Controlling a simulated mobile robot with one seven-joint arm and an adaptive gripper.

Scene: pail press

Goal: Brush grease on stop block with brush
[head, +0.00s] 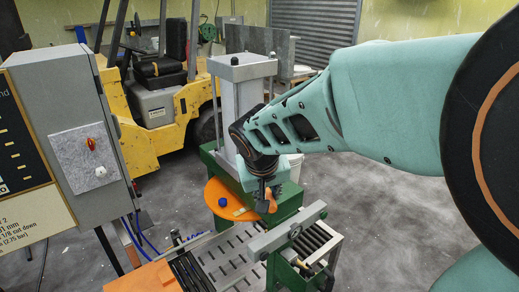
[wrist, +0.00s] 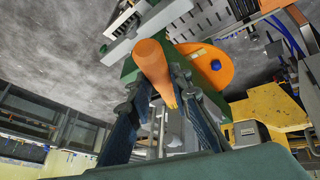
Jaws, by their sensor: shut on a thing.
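My gripper (head: 264,190) is shut on the brush and hangs above the green machine. The brush's orange handle (head: 271,203) shows just below the fingers in the head view. In the wrist view the brush (wrist: 151,65) slants between the two dark fingers of my gripper (wrist: 163,100), its narrow end between them.
An orange disc (head: 228,200) with a blue knob is left of the gripper. A slotted grey bed (head: 228,257) lies in front. A grey column (head: 236,95) rises behind. A control cabinet (head: 75,120) stands at left, a yellow forklift (head: 150,135) behind. Floor at right is clear.

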